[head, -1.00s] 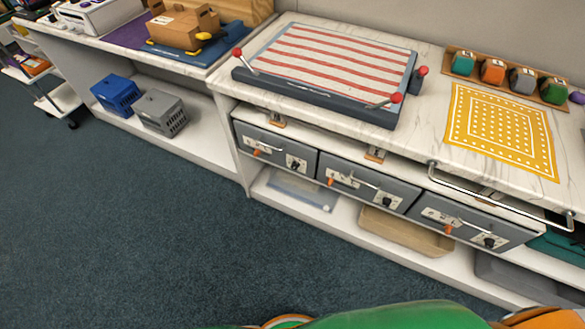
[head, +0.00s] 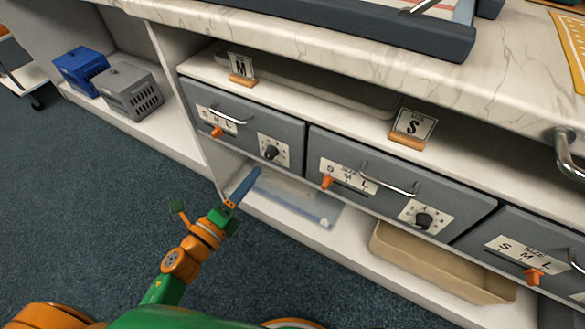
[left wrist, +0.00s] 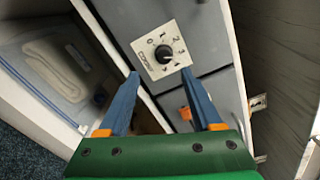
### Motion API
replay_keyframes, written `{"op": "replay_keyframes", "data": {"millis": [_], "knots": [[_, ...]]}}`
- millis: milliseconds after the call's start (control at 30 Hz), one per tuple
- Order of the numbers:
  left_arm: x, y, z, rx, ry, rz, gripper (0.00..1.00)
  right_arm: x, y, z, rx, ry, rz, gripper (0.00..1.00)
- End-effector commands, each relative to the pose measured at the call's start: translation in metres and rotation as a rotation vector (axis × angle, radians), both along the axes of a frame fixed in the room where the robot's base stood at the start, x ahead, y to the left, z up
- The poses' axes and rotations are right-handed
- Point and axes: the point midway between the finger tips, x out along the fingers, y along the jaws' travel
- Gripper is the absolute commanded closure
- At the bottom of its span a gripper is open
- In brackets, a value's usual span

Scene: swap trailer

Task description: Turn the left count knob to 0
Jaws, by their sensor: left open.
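The left count knob (head: 271,152) is a black dial on a white numbered plate, at the right of the left grey drawer (head: 291,130). In the left wrist view the knob (left wrist: 163,54) sits straight ahead, with numbers including 0, 1, 2 and 3 around it. Its pointer is too small to read surely. My left gripper (head: 250,178) is open and empty, below and left of the knob in the head view. In the left wrist view its blue fingertips (left wrist: 158,76) are spread on both sides below the knob, apart from it. My right gripper is out of view.
An orange size lever (head: 216,132) and a bar handle (head: 229,117) are on the same drawer. The middle drawer (head: 447,196) has its own knob (head: 424,221). The counter edge overhangs above.

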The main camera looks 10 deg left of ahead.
Motion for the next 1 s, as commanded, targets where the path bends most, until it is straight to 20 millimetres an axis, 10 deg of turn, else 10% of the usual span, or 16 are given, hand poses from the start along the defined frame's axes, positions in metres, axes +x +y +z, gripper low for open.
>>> {"op": "replay_keyframes", "data": {"millis": [333, 667, 900, 1000], "knots": [[0.057, -0.021, 0.005, 0.006, -0.012, -0.004, 0.34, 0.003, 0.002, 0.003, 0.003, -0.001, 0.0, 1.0], [0.066, -0.024, 0.004, 0.005, -0.007, -0.002, 0.34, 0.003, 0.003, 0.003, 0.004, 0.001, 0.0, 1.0], [0.065, -0.024, 0.004, 0.004, -0.006, -0.002, 0.99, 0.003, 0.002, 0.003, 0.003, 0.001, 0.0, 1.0], [0.065, -0.024, 0.004, 0.004, -0.006, -0.002, 1.0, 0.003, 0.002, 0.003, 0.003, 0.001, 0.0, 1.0]]}}
